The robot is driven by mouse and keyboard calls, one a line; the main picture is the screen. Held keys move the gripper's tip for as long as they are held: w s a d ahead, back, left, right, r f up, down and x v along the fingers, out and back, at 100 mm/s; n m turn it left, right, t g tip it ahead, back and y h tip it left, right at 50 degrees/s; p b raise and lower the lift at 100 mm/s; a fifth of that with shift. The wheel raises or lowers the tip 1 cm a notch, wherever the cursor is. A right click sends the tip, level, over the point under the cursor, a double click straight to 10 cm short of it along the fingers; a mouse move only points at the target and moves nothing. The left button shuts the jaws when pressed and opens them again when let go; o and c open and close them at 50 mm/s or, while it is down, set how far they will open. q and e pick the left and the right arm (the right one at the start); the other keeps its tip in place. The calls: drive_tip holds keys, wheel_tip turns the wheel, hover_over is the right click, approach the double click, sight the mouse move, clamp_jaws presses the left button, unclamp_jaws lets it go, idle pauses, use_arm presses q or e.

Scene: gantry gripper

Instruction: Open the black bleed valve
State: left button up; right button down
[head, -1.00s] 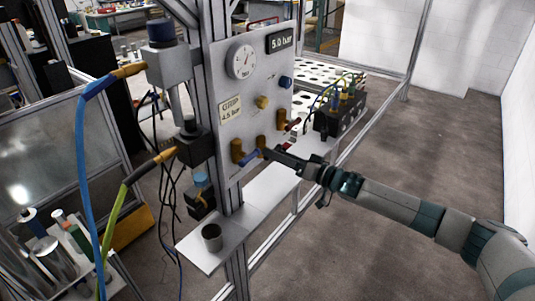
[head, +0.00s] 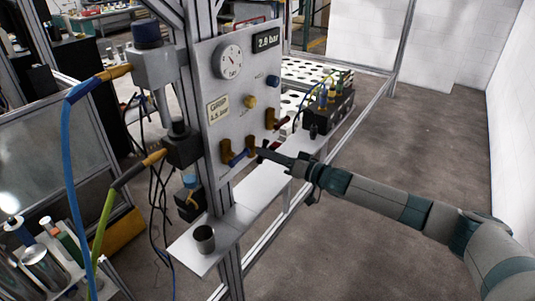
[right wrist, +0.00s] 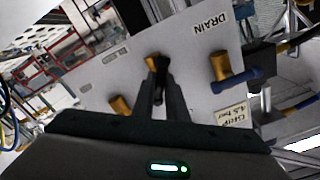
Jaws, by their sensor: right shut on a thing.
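The grey valve panel (head: 232,110) carries several brass valves. The middle valve (head: 251,146) at the bottom has the black handle, which shows in the right wrist view (right wrist: 159,78). My right gripper (head: 262,153) is shut on this black handle; its dark fingers (right wrist: 160,95) stand on both sides of it. The gripper hides part of the handle in the head view. The valve to its left has a blue handle (head: 239,157), also in the right wrist view (right wrist: 238,79). A red handle (head: 283,123) is at the right. My left gripper is out of view.
A yellow knob (head: 249,101) and a blue knob (head: 272,81) are higher up. A shelf (head: 222,232) with a dark cup (head: 204,239) lies below. Open floor is at the right.

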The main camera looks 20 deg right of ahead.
drive_tip(key=shift+d+r+n, duration=0.1)
drive_tip(key=shift+n, duration=0.3)
drive_tip(key=n, duration=1.1)
drive_tip(key=shift+b, duration=0.4)
drive_tip(key=c, duration=2.2)
unclamp_jaws()
drive_tip(key=n, duration=0.4)
drive_tip(key=shift+n, duration=0.3)
drive_tip(key=shift+d+n+b, duration=0.15)
drive_tip(key=shift+n+b, duration=0.2)
drive_tip(key=shift+n, duration=0.45)
drive_tip(key=shift+w+d, duration=0.1)
drive_tip(key=o, duration=1)
drive_tip(key=shift+o, duration=0.2)
drive_tip(key=shift+d, duration=0.1)
